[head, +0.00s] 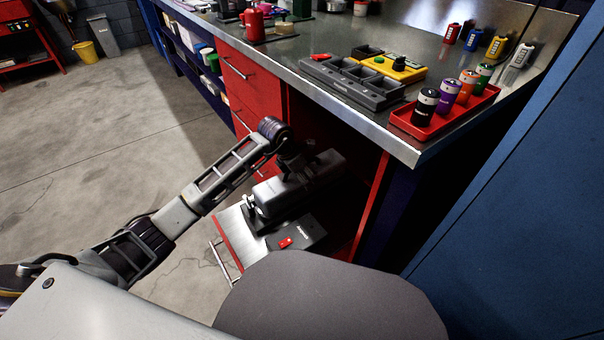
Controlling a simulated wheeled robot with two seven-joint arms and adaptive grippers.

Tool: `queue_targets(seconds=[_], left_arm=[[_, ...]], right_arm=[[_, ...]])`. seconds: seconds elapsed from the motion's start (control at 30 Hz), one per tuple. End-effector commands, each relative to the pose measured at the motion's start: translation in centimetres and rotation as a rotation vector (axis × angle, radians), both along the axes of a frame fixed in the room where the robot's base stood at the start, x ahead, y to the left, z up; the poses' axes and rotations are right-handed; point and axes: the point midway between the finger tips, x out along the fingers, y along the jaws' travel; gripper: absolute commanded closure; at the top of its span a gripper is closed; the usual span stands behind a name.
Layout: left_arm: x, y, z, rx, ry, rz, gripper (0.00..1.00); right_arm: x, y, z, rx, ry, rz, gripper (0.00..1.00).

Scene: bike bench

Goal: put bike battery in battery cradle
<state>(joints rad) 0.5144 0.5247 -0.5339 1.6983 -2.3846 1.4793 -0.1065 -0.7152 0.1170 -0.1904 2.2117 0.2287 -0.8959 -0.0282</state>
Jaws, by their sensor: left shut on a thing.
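The bike battery (318,180) looks like a long dark block with a grey casing at its near end. It is low in the open bay under the bench. My left gripper (292,163) points down from the end of its arm and is shut on the battery's top; its fingertips are mostly hidden. A dark base with a red mark, apparently the battery cradle (307,229), lies on a pulled-out shelf just in front of and below the battery. I cannot tell whether the battery touches it. My right gripper is not in view.
The pulled-out shelf (229,226) has a silver handle. Red drawers (248,90) stand left of the bay, and a red side panel (371,205) on its right. The metal bench top (330,45) carries a grey tray (352,84) and a red tray of cells (444,120). Open floor lies left.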

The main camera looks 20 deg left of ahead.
Motion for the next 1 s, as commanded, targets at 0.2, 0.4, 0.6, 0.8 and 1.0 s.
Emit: queue_targets(seconds=[0.2, 0.4, 0.6, 0.8, 1.0], left_arm=[[0.2, -0.1, -1.3, -0.006, -0.009, 0.000, 0.93], [0.3, -0.1, -2.4, -0.004, -0.011, 0.000, 0.93], [0.3, -0.1, -2.6, -0.005, -0.011, 0.000, 0.93], [0.3, -0.1, -2.6, -0.005, -0.011, 0.000, 0.93], [0.0, 0.0, -3.4, 0.001, 0.001, 0.000, 0.11]], right_arm=[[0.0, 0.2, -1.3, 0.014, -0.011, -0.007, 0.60], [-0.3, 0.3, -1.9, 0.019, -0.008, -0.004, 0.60], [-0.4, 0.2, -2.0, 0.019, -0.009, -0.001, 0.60], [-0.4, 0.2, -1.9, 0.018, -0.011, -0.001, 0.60], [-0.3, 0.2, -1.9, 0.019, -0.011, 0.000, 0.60]])
